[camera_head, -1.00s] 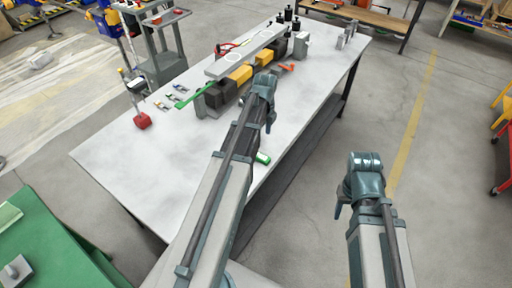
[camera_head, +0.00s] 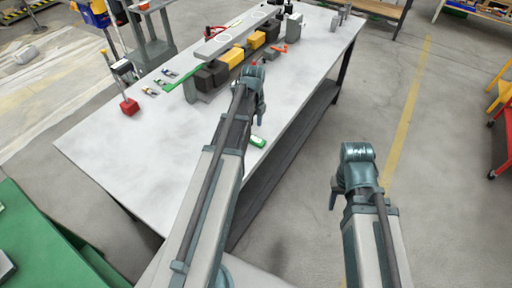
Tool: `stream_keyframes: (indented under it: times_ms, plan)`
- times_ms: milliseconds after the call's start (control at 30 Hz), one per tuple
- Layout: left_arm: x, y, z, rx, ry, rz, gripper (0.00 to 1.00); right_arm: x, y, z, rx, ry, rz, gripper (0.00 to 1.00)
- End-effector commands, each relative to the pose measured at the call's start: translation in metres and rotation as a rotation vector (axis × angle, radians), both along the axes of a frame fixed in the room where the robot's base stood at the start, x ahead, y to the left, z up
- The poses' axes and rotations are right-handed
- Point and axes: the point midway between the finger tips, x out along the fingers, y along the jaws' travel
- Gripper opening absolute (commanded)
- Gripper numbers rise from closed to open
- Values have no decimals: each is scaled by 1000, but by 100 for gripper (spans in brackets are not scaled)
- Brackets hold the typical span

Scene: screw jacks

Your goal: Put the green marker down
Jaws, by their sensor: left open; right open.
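A small green and white piece (camera_head: 258,141), which looks like the green marker, lies on the white table (camera_head: 110,155) near its right edge. My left gripper (camera_head: 259,112) is over the table, just beyond that piece in the picture, open and apart from it. Its jaws are small and partly hidden by its own wrist. My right gripper (camera_head: 335,195) is open and empty, over the floor to the right of the table.
A long grey plate (camera_head: 225,40) rests on black and yellow blocks (camera_head: 235,57) at the table's back. A green strip (camera_head: 182,76), a red-based stand (camera_head: 129,107) and an orange piece (camera_head: 279,48) are near. The table's front left is clear.

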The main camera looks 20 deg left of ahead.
Motion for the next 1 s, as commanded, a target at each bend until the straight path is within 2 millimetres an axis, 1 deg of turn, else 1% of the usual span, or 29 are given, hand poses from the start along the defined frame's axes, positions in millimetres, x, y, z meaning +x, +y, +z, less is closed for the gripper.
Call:
stream_keyframes:
  times_ms: [33, 100, 300, 433, 800, 900, 1000]
  plan:
    - [0, 0, -10, 0, 0, 0, 80, 0, 0, -10, 0, 0, 0, 50]
    - [0, 0, -13, 0, 0, 0, 80, 0, 0, -13, 0, 0, 0, 50]
    - [0, 0, -12, 0, 0, 0, 80, 0, 0, -12, 0, 0, 0, 50]
    - [1, -1, -19, 0, 0, 0, 80, 0, 0, -19, 0, 0, 0, 50]
    - [3, -4, -61, 0, 0, 1, 80, 0, 0, -61, 0, 0, 0, 50]
    - [3, -4, -65, 0, 0, 0, 80, 0, 0, -65, 0, 0, 0, 50]
    - [3, -4, -64, 0, 0, 0, 80, 0, 0, -64, 0, 0, 0, 50]
